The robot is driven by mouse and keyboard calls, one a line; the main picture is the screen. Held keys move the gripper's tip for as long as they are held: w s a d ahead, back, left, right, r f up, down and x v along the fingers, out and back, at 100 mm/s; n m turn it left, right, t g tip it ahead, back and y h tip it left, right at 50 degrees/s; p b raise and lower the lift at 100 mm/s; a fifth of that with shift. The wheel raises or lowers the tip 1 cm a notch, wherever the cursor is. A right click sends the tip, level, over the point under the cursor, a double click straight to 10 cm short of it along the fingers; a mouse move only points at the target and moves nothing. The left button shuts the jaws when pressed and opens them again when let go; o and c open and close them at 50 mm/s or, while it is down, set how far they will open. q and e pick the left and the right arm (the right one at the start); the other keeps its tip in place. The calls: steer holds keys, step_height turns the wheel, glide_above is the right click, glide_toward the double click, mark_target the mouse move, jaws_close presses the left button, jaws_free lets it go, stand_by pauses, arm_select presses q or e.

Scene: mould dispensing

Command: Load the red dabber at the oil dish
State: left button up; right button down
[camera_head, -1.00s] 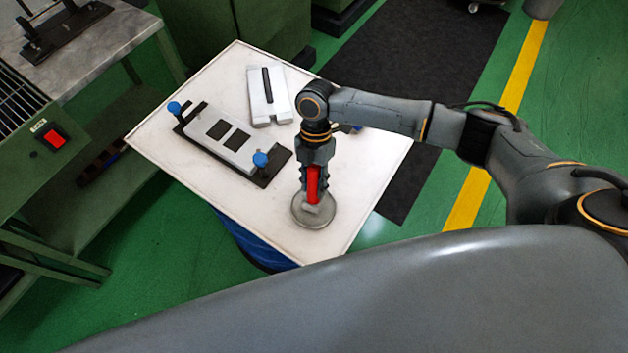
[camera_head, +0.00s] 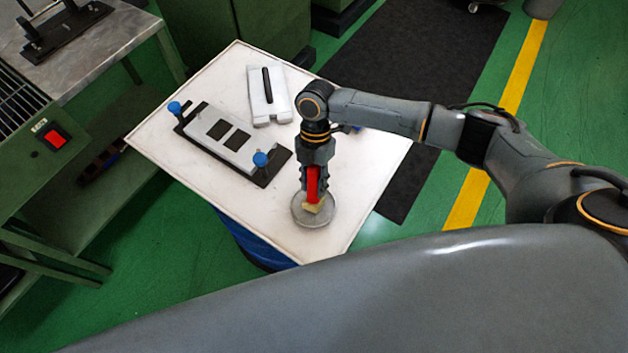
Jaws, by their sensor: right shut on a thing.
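My right gripper (camera_head: 308,186) is shut on the red dabber (camera_head: 313,184), held upright with its head down. The dabber's pale yellowish head (camera_head: 315,207) is over the round grey oil dish (camera_head: 300,213) near the front corner of the white table. I cannot tell whether the head touches the dish. The gripper and dabber hide part of the dish. My left gripper is not in view.
On the white table (camera_head: 360,190), a mould plate with two dark cavities and blue knobs (camera_head: 222,138) lies to the left. A white block with a black handle (camera_head: 268,95) lies behind. Green machinery (camera_head: 40,150) stands at the left.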

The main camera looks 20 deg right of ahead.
mark_target(314, 173)
step_height(314, 173, up, 7)
steer(key=p, duration=0.6)
steer(key=shift+p, duration=0.35)
stand_by(0.6)
